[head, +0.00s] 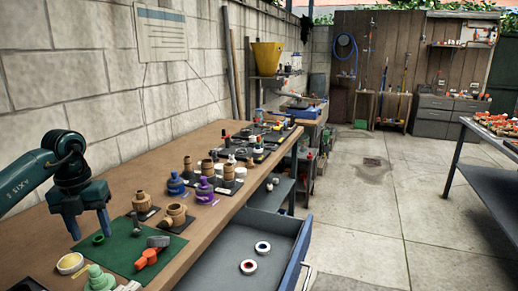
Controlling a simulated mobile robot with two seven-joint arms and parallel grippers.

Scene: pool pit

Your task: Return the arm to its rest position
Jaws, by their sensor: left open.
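My left gripper (88,224) shows at the left of the head view. It points down with its two blue fingers apart and nothing between them. It hangs over the left part of the wooden workbench (113,179), by the left edge of a green mat (122,247). A green ring (98,239) lies on the mat just right of the fingers. My left arm (27,177) comes in from the left edge, in front of the block wall. My right gripper is not in view.
An orange-red fitting (146,259) and brass fittings (176,215) crowd the bench. Blue (175,184) and purple (205,190) parts stand farther right. An open drawer (222,262) juts from the bench front and holds two rings (249,267). The paved floor (375,235) beyond is clear.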

